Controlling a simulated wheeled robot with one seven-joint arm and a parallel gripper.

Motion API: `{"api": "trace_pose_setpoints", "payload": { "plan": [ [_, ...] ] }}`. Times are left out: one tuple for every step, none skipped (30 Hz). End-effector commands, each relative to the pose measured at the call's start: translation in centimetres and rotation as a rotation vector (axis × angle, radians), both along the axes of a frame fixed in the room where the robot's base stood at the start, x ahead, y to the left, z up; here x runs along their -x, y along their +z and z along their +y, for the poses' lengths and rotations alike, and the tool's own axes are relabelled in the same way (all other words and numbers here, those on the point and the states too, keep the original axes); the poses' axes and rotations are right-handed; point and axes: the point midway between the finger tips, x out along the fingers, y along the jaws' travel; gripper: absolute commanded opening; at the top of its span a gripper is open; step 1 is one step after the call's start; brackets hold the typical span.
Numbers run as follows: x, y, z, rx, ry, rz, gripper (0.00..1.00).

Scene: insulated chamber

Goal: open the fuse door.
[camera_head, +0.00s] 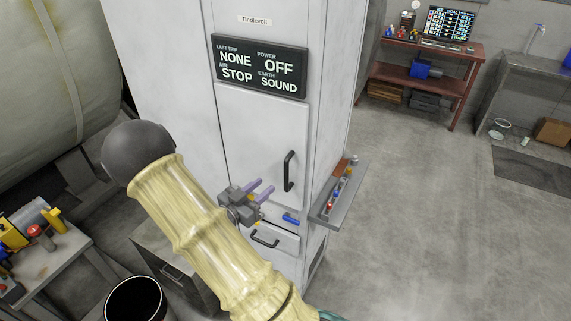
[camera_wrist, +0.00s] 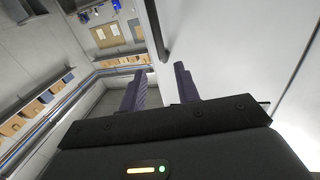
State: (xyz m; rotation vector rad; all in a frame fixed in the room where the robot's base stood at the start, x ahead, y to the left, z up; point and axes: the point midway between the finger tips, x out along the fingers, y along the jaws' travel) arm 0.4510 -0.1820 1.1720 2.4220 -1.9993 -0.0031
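A tall pale grey cabinet (camera_head: 165,60) stands in the middle of the head view. Its front has a closed door (camera_head: 250,135) with a vertical black handle (camera_head: 289,171) near the right edge; no label reading "fuse" is legible on it. My gripper (camera_head: 270,186) is in front of this door, left of the handle and apart from it. Its two purple fingers are spread with nothing between them. In the wrist view, the open gripper (camera_wrist: 160,80) has a dark bar, apparently the handle (camera_wrist: 156,30), beyond its fingertips against a pale panel.
Above the door, a black sign (camera_head: 260,67) reads POWER OFF, EARTH SOUND. Below are a blue lever (camera_head: 291,218) and a drawer (camera_head: 285,240). A narrow shelf (camera_head: 326,210) with small items juts out at right. A black bin (camera_head: 110,312) stands lower left.

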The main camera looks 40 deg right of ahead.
Motion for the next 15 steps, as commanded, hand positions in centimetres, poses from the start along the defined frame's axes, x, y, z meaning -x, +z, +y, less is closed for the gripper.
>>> {"api": "trace_pose_setpoints", "payload": {
  "plan": [
    [-0.2, 0.3, -0.9, 0.001, -0.004, 0.000, 0.32],
    [-0.3, 0.3, -1.4, 0.001, -0.003, 0.001, 0.32],
    [-0.4, 0.4, -2.1, 0.002, -0.003, 0.001, 0.32],
    [-0.5, 0.4, -2.6, 0.002, -0.001, 0.001, 0.32],
    [-0.6, 0.4, -3.1, 0.002, -0.001, 0.001, 0.32],
    [-0.8, 0.4, -3.7, 0.001, 0.001, 0.001, 0.32],
    [-0.9, 0.3, -4.2, 0.001, 0.000, 0.000, 0.32],
    [-1.0, 0.4, -4.8, 0.001, 0.001, 0.000, 0.32],
    [-1.1, 0.4, -5.4, 0.001, 0.001, 0.001, 0.32],
    [-1.2, 0.4, -6.0, 0.001, 0.001, 0.002, 0.32],
    [-1.4, 0.4, -6.5, 0.001, 0.002, 0.001, 0.32],
    [-1.5, 0.4, -7.2, 0.002, 0.002, 0.000, 0.32],
    [-1.6, 0.4, -7.7, 0.002, 0.002, 0.000, 0.32],
    [-1.7, 0.4, -8.1, 0.001, 0.002, 0.001, 0.32],
    [-1.8, 0.4, -8.8, 0.001, 0.003, 0.000, 0.32]
  ]
}}
